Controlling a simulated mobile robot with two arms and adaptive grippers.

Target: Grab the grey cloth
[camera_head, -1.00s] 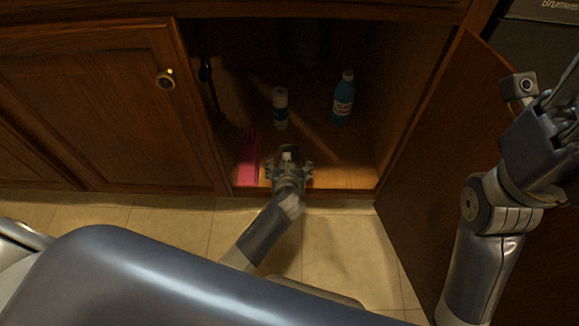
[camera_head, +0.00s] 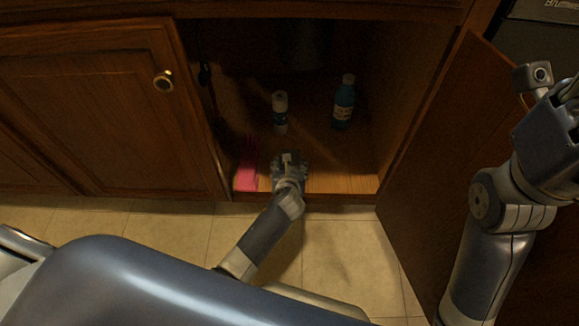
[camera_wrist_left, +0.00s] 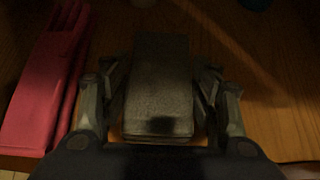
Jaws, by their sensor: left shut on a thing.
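The grey cloth (camera_wrist_left: 158,85) is a folded, dark grey block on the wooden cabinet floor, centred in the left wrist view. My left gripper (camera_wrist_left: 160,95) has a finger on each side of it and is shut on the cloth. In the head view my left gripper (camera_head: 289,165) is at the front of the open cabinet, and it hides most of the cloth. My right arm is at the right edge of the head view; its fingers are not clearly shown.
A pink item (camera_head: 247,168), perhaps gloves, lies just left of my left gripper. A white and dark bottle (camera_head: 280,112) and a blue bottle (camera_head: 343,105) stand farther back. The open cabinet door (camera_head: 440,150) stands on the right. The cabinet floor at front right is clear.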

